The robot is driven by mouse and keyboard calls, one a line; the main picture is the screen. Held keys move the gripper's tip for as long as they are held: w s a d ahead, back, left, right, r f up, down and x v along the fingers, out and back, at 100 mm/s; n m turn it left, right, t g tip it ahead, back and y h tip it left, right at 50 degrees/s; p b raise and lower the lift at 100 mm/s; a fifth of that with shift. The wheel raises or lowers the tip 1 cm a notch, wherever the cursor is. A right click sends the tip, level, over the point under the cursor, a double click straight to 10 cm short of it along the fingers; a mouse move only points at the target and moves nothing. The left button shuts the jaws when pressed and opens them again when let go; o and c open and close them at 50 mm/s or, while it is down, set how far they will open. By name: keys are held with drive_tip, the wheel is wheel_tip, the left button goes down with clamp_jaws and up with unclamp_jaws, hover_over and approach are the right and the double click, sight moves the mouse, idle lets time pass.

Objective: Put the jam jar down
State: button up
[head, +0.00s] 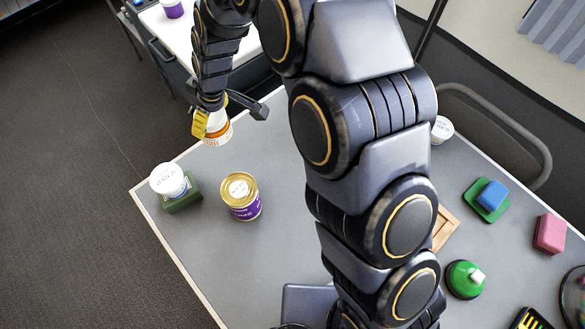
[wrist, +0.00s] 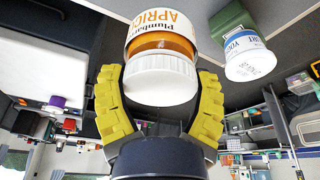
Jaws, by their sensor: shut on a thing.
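The jam jar (head: 218,135) has a white lid and a white-and-orange apricot label. My gripper (head: 212,116) holds it near the far left edge of the grey table (head: 270,265). In the wrist view, the yellow fingers of my gripper (wrist: 157,78) are shut around the white lid end of the jam jar (wrist: 161,50), with the label beyond. Part of the jar is hidden by my gripper in the head view. I cannot tell whether its base touches the table.
A white yoghurt pot (head: 167,180) sits on a green block (head: 182,201) at the left edge. A gold-lidded purple tin (head: 241,197) stands to its right. A blue block (head: 492,194), pink block (head: 549,233) and green round object (head: 465,279) lie right. Bare table surrounds the tin.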

drive_tip(key=s+d+f+n+g, duration=0.1)
drive_tip(key=s+d+n, duration=0.3)
drive_tip(key=d, duration=0.7)
drive_tip(key=s+d+f+n+g, duration=0.1)
drive_tip(key=s+d+n, duration=0.4)
drive_tip(key=d, duration=0.6)
drive_tip(key=shift+w+d+f, duration=0.1)
drive_tip(key=shift+w+f, duration=0.05)
drive_tip(key=shift+f, duration=1.8)
drive_tip(key=shift+w+d+f, duration=0.1)
drive_tip(key=shift+f, duration=1.85)
drive_tip(key=shift+f, duration=0.15)
drive_tip(key=o, duration=1.1)
drive_tip(key=shift+o, duration=0.2)
